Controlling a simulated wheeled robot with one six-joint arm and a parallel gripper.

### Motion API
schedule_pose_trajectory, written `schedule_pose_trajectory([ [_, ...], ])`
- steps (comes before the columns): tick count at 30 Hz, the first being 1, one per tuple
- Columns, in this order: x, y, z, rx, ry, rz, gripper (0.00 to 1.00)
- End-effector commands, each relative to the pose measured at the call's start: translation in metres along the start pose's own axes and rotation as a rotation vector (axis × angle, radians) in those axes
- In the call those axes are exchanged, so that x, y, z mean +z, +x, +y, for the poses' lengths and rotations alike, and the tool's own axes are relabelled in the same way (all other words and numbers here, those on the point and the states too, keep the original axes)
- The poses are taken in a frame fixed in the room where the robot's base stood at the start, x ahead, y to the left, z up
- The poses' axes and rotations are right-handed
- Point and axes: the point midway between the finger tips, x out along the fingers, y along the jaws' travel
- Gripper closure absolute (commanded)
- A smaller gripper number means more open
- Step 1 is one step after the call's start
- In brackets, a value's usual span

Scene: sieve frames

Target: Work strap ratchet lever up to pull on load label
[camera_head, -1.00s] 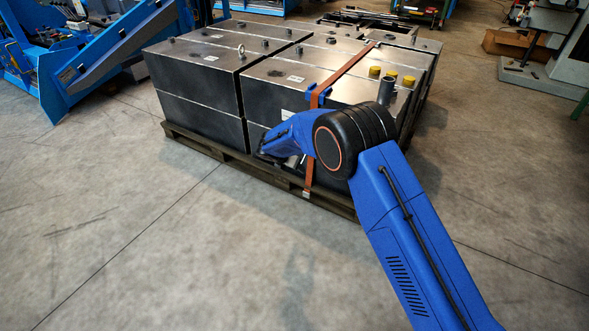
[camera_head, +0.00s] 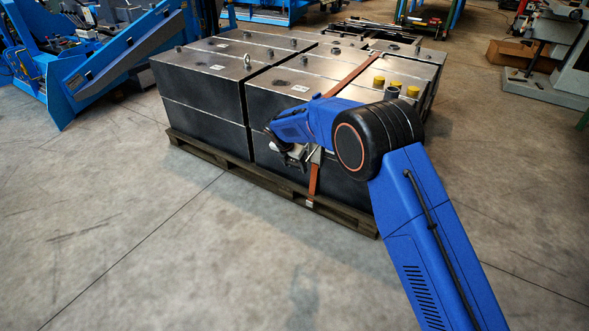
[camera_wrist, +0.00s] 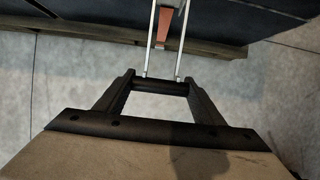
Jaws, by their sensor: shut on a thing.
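The orange strap (camera_head: 352,74) runs over the top of the dark metal load (camera_head: 212,95) and down its front side, where its lower part (camera_head: 314,180) shows below my arm. My gripper (camera_head: 299,157) is at the strap on the front face of the load, beside a silver ratchet part (camera_head: 316,153) mostly hidden by my arm. In the wrist view, my gripper (camera_wrist: 160,88) is shut on the dark crossbar of the ratchet lever, between its fingers. The lever's two silver side rods (camera_wrist: 149,40) run away toward the strap (camera_wrist: 163,26). Small white labels (camera_head: 300,88) lie on the load's top.
The load stands on a wooden pallet (camera_head: 222,160) on a concrete floor. Yellow caps (camera_head: 396,84) stick up from its top at the right. Blue machinery (camera_head: 125,58) stands at the back left. The floor in front is clear.

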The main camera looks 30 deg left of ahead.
Motion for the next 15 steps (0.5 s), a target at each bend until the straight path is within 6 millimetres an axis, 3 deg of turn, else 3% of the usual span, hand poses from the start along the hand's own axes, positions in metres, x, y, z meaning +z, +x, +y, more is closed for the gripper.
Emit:
schedule_pose_trajectory([
  [15,0.0060,-0.0090,0.0013,0.005,0.002,-0.005,0.78],
])
